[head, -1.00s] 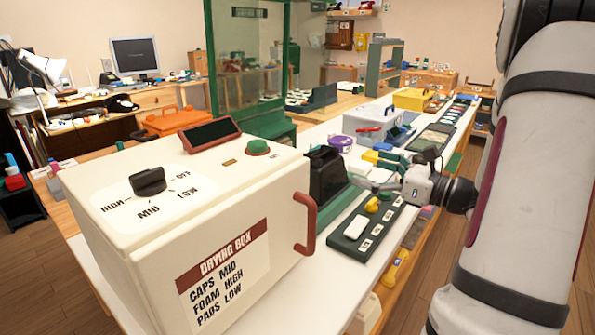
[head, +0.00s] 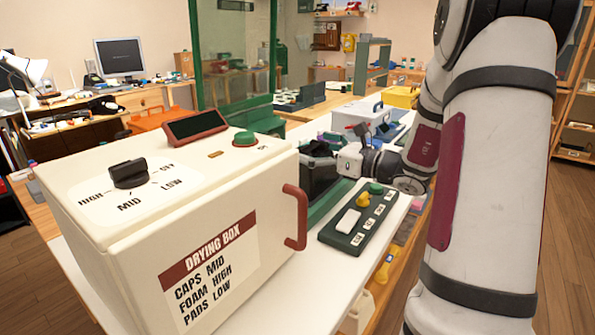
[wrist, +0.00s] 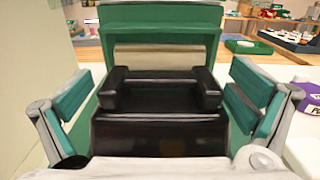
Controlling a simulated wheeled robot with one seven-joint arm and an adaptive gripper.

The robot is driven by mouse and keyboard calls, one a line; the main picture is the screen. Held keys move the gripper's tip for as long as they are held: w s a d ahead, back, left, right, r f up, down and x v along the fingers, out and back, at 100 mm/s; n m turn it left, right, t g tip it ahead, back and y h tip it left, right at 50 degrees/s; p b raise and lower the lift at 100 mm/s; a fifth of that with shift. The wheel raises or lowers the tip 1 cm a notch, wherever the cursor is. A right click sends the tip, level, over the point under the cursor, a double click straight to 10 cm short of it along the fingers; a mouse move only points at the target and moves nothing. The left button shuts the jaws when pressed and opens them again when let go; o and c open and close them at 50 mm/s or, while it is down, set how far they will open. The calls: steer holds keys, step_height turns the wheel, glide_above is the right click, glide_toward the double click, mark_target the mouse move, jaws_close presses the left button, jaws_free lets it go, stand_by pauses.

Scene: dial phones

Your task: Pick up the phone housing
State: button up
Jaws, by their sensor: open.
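My gripper (wrist: 160,92) is open, with one green-padded finger on each side of the housing. I cannot tell whether the fingers touch it. In the head view my gripper (head: 340,158) is at the housing, its fingertips hidden or too small to make out.
The drying box (head: 170,215) with its red handle (head: 297,217) stands close in front. A purple tub (wrist: 300,100) sits to the right.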

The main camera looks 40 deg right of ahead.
steer(key=shift+w+a, duration=0.2)
steer(key=shift+w, duration=0.45)
steer(key=c, duration=1.7)
steer(key=shift+r, duration=0.1)
